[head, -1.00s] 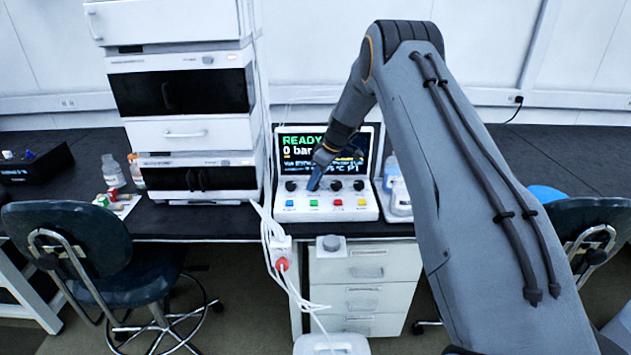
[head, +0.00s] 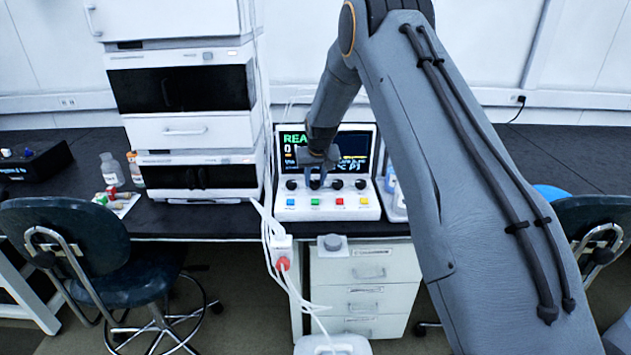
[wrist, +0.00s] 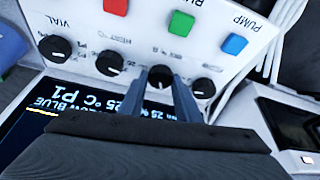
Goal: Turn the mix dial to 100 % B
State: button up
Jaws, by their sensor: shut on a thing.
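The mix dial (wrist: 160,76) is a small black round knob on the white control box's sloped front. A "% B" label shows beside it in the wrist view. In the head view it is the second knob from the left, mostly hidden by my gripper (head: 315,182). My gripper also shows in the wrist view (wrist: 165,84), its two grey-blue fingers shut on the dial's sides. A small light mark shows on the dial, but its exact setting is unclear. The screen (head: 355,150) partly shows "READY" behind my wrist.
Neighbouring black knobs (wrist: 109,63) and (wrist: 203,88) sit close on both sides of my fingers. Blue, green, red and yellow buttons line the box's front, including a green one (head: 315,201). A tall instrument stack (head: 195,130) stands left; bottles (head: 391,180) stand right.

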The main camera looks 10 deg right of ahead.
jog(key=m+b, duration=0.2)
jog(key=m+h+b, duration=0.1)
jog(key=m+b, duration=0.1)
jog(key=shift+w+a+f+h, duration=0.1)
jog(key=shift+a+f+h, duration=0.1)
jog(key=shift+h, duration=0.1)
jog(key=m+b, duration=0.2)
jog(key=m+g+h+b, duration=0.1)
jog(key=m+b, duration=0.2)
jog(key=shift+w+a+h, duration=0.1)
jog(key=shift+a+h, duration=0.05)
jog(key=shift+h, duration=0.15)
jog(key=m+g+b, duration=0.1)
jog(key=m+b, duration=0.1)
jog(key=m+g+b, duration=0.1)
jog(key=m+b, duration=0.1)
jog(key=shift+w+a+h, duration=0.1)
jog(key=shift+h, duration=0.3)
jog(key=shift+w+r+m+g+b, duration=0.1)
jog(key=shift+m+g+b, duration=0.4)
jog(key=shift+m, duration=0.7)
jog(key=shift+r+m+g+b, duration=0.1)
jog(key=shift+m+g+b, duration=0.2)
jog(key=shift+m+b, duration=0.65)
jog(key=shift+m, duration=0.35)
jog(key=o, duration=1.1)
jog(key=shift+c, duration=0.2)
